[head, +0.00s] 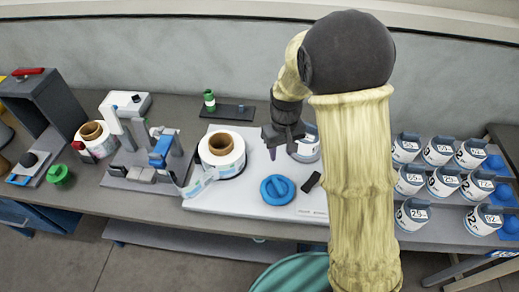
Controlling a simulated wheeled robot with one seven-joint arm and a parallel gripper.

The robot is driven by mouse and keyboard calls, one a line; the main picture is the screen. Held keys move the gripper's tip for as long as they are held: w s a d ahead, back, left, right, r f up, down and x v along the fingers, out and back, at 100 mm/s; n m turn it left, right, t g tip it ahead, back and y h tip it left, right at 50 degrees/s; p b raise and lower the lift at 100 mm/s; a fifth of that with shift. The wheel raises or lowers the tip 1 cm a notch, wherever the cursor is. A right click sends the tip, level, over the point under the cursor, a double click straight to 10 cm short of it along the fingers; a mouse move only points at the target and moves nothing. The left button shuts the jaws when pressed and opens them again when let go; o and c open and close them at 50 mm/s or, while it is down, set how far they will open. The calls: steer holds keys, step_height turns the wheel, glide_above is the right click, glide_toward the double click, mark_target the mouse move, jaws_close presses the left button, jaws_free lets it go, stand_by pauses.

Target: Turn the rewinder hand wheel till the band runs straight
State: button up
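The blue hand wheel (277,189) lies flat on the white rewinder base (255,208), with a raised bar across its top. A white roll with a brown core (221,153) stands on the base to its left. The pale printed band (198,185) runs from the roll's lower left towards the labeller (150,160) and looks slanted; its exact path is too small to make out. My gripper (282,154) points down above the base, behind the wheel and apart from it. Its fingers look spread with nothing between them. My arm hides the base's right end.
A white reel (306,148) stands just right of my gripper, partly hidden. A small black block (310,182) lies right of the wheel. A dark tray with a green bottle (209,99) is at the back.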

stand_by(0.5)
steer(key=s+d+r+m+t, duration=0.1)
steer(key=s+d+r+m, duration=0.1)
steer(key=s+d, duration=0.4)
steer(key=s+d+r+m+t, duration=0.1)
steer(key=s+d+r+m, duration=0.2)
steer(key=s+d, duration=0.4)
steer(key=shift+s+d+t+b, duration=0.2)
steer(key=shift+s+t+b, duration=0.05)
steer(key=shift+t+b, duration=0.1)
steer(key=shift+w, duration=0.2)
